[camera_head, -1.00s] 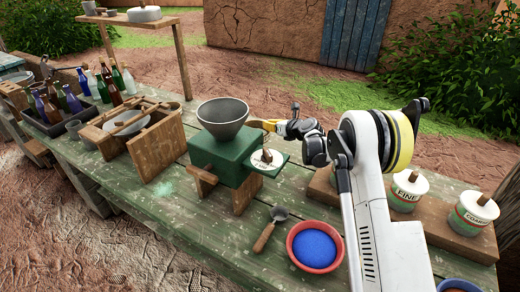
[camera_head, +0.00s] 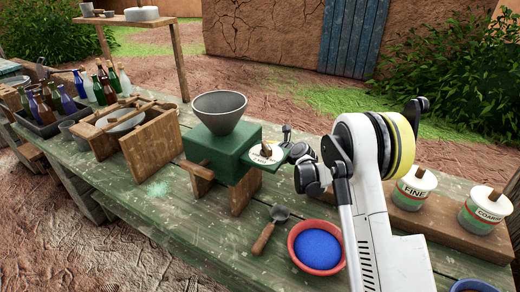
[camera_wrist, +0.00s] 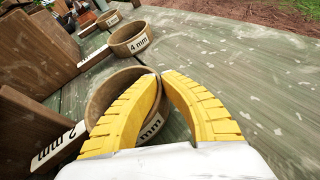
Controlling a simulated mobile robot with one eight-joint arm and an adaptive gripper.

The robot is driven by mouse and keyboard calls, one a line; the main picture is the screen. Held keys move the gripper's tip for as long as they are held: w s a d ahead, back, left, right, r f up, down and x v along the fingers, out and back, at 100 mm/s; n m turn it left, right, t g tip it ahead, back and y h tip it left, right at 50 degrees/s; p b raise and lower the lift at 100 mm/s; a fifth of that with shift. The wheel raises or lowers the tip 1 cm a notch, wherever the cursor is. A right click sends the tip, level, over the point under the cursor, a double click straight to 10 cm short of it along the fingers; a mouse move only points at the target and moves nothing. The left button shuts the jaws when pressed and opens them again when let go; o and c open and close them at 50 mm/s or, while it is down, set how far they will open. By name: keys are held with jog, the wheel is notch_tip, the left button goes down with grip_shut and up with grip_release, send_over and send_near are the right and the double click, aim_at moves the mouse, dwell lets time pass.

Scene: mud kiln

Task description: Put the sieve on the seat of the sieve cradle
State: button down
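In the wrist view, several tan round sieves with white size labels stand in a row on the green table. A sieve marked 4 mm (camera_wrist: 128,37) stands farther off. My gripper (camera_wrist: 157,74) has its fingertips close together at the nearest sieve's rim; whether they pinch it is unclear. In the head view my fingers and these sieves are hidden. A wooden frame with rods and a pale bowl (camera_head: 150,146), at the left, looks like the sieve cradle.
A green mill with a grey hopper (camera_head: 219,113) stands mid-table. A bowl of blue powder (camera_head: 316,247) and a scoop (camera_head: 270,228) lie in front. A bottle tray (camera_head: 48,131) is at left, labelled jars (camera_head: 414,188) at right. Wooden boards (camera_wrist: 35,55) flank the sieves.

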jog(key=c, duration=1.6)
grip_release()
